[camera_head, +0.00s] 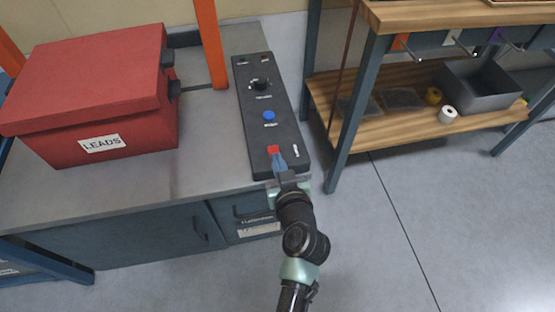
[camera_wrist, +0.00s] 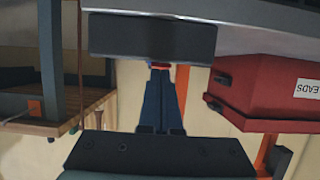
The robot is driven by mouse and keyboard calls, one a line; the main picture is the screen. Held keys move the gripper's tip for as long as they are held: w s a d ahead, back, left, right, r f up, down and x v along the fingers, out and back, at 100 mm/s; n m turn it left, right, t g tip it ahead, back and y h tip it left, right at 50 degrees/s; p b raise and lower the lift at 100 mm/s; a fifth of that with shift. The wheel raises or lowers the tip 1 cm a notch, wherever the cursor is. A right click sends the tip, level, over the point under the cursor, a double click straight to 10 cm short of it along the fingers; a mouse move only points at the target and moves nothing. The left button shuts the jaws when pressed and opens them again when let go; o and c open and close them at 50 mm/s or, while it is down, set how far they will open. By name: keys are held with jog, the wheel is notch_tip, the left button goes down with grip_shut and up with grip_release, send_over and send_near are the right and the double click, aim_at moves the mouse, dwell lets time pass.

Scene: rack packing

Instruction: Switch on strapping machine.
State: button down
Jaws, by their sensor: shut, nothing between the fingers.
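The dark control panel (camera_head: 254,107) lies along the right end of the grey machine top. It carries a black knob (camera_head: 260,84), a blue button (camera_head: 269,115) and a red switch (camera_head: 274,149) near its front end. My gripper (camera_head: 279,161) is shut and empty, its blue fingertips at the red switch. In the wrist view, the shut fingers (camera_wrist: 160,85) reach to the red switch (camera_wrist: 160,65) below the dark panel end (camera_wrist: 152,38). They look to be touching it, but the tips hide most of it. I cannot tell the switch's position.
A red box labelled LEADS (camera_head: 95,95) stands on the machine top (camera_head: 195,120) left of the panel. An orange post (camera_head: 210,45) rises beside the panel. A wooden workbench (camera_head: 450,14) with a lower shelf stands at right. The floor (camera_head: 440,210) at front right is clear.

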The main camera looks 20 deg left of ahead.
jog(key=shift+r+p, duration=0.6)
jog(key=shift+r, duration=0.2)
jog(key=shift+r, duration=0.2)
jog(key=p+v, duration=0.3)
jog(key=v, duration=0.8)
jog(key=shift+r, duration=0.45)
jog(key=shift+s, duration=0.1)
